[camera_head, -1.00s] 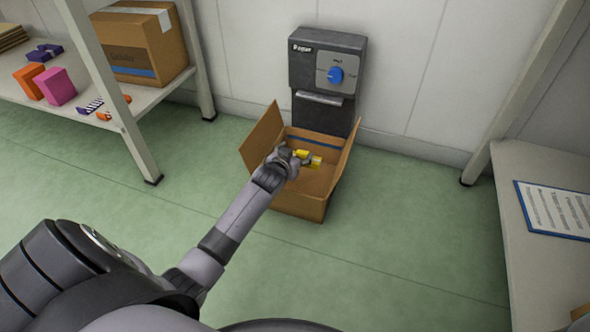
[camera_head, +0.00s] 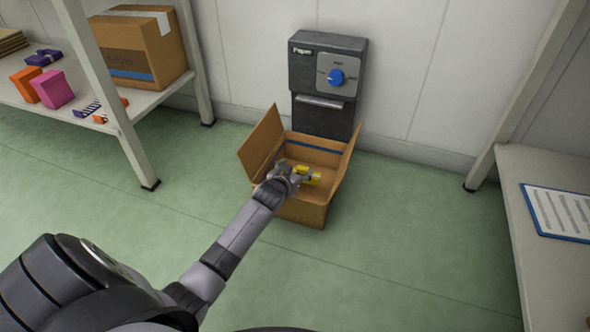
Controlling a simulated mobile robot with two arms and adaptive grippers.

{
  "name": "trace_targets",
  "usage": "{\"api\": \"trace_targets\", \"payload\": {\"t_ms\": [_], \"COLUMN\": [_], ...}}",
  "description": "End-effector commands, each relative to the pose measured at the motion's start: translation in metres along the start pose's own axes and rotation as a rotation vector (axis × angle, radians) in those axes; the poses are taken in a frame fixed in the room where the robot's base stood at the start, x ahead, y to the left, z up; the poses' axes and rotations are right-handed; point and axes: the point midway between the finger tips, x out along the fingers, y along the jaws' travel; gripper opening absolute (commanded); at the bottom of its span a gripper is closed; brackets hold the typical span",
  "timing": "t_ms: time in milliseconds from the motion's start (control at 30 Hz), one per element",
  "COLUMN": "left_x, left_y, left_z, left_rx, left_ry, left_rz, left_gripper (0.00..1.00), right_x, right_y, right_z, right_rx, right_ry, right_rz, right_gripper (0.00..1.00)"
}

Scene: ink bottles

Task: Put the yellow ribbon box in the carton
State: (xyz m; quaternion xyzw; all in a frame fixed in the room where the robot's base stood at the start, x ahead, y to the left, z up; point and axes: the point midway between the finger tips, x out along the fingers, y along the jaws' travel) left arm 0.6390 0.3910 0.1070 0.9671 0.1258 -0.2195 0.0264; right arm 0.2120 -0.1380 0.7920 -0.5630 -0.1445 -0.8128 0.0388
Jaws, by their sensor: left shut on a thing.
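The open carton (camera_head: 305,211) stands on the green floor in front of a dark wall unit, with its flaps folded out. My left gripper (camera_head: 303,176) is over the carton's opening, shut on the yellow ribbon box (camera_head: 314,180). The gripper hides part of the yellow box. I cannot tell whether the box touches the carton's bottom. My right gripper is not in view.
A dark wall unit with a blue knob (camera_head: 336,77) stands behind the carton. A shelf at left holds a closed carton (camera_head: 138,45), an orange box (camera_head: 27,84) and a pink box (camera_head: 52,88). A table with a clipboard (camera_head: 562,213) is at right.

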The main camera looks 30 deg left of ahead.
Motion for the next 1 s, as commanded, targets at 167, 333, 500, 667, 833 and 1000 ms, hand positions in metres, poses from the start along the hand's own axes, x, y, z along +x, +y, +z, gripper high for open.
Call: {"api": "trace_targets", "payload": {"t_ms": [167, 333, 500, 667, 833, 1000], "left_x": [0.0, 0.0, 0.0, 0.0, -0.003, -0.011], "left_y": [0.0, 0.0, 0.0, 0.0, 0.0, -0.001], "left_z": [0.003, 0.004, 0.005, 0.005, -0.002, -0.017], "left_rx": [-0.002, -0.002, -0.003, -0.003, -0.003, -0.002], "left_ry": [-0.005, -0.007, -0.008, -0.009, -0.008, -0.009], "left_rz": [0.0, 0.0, 0.0, 0.0, 0.0, 0.002], "left_gripper": [0.69, 0.81, 0.84, 0.84, 0.84, 0.84], "right_x": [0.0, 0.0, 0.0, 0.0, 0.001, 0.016], "right_y": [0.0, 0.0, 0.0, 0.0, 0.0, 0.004], "right_z": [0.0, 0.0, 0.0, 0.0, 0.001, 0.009], "right_rx": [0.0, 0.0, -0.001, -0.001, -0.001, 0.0], "right_ry": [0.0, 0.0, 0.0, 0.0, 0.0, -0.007], "right_rz": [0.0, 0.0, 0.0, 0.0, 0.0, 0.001], "right_gripper": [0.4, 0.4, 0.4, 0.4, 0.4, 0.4]}}
